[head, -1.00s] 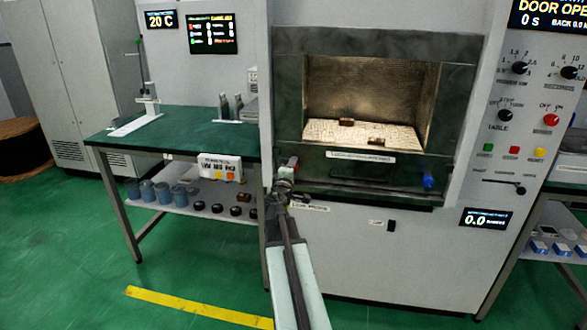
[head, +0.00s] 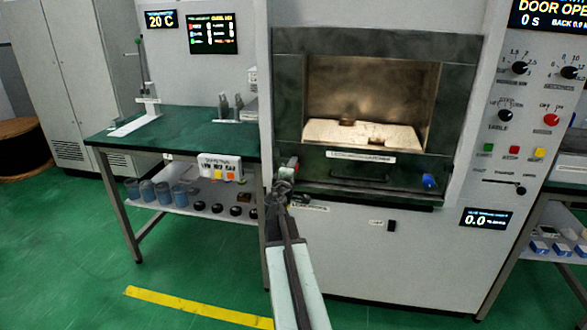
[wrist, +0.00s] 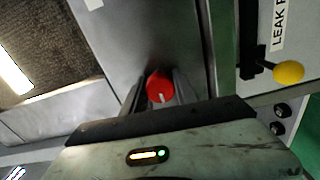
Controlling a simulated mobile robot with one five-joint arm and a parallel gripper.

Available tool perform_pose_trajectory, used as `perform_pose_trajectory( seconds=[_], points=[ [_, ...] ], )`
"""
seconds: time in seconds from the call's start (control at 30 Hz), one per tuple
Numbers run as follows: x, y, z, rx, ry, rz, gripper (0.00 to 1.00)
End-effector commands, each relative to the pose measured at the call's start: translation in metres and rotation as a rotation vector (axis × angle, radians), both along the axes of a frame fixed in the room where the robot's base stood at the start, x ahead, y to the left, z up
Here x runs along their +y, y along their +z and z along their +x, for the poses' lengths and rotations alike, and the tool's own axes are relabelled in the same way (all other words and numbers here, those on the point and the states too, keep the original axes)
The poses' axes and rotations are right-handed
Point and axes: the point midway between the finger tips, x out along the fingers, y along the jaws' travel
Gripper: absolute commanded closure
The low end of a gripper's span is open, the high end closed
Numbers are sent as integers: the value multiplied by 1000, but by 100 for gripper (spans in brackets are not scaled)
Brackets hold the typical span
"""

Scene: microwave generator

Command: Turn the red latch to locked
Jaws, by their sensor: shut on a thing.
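The red latch (wrist: 160,87) is a round red knob with a white mark, on a grey metal face in the wrist view. My gripper (wrist: 158,98) has one finger on each side of it and is shut on it. In the head view my gripper (head: 284,182) is at the lower left corner of the microwave generator's front (head: 310,168). The latch is too small and too hidden there to make out clearly. The wrist view does not show any label for the latch's positions.
The chamber (head: 372,90) stands open, with small brown pieces on a pale plate inside. A blue knob (head: 428,181) is at the front's right end. A yellow ball knob (wrist: 288,72) is right of the latch in the wrist view. A green-topped bench (head: 185,135) stands left.

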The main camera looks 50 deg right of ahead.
Motion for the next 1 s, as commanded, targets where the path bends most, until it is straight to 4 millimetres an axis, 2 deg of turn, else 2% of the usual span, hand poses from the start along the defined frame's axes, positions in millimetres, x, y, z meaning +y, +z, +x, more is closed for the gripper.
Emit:
perform_pose_trajectory(
  seconds=[0.23, 0.27, 0.3, 0.33, 0.73, 0.87, 1.0],
  points=[
    [2, -1, 0, -1, 3, 2, 100],
    [2, -1, 0, -1, 3, 2, 60],
    [2, -1, 0, -1, 3, 2, 49],
    [2, -1, 0, -1, 3, 2, 44],
    [6, 0, -3, 0, 1, 0, 44],
    [22, 0, -13, 0, 3, 0, 44],
    [46, -1, -29, 0, 2, 1, 44]
  ],
)
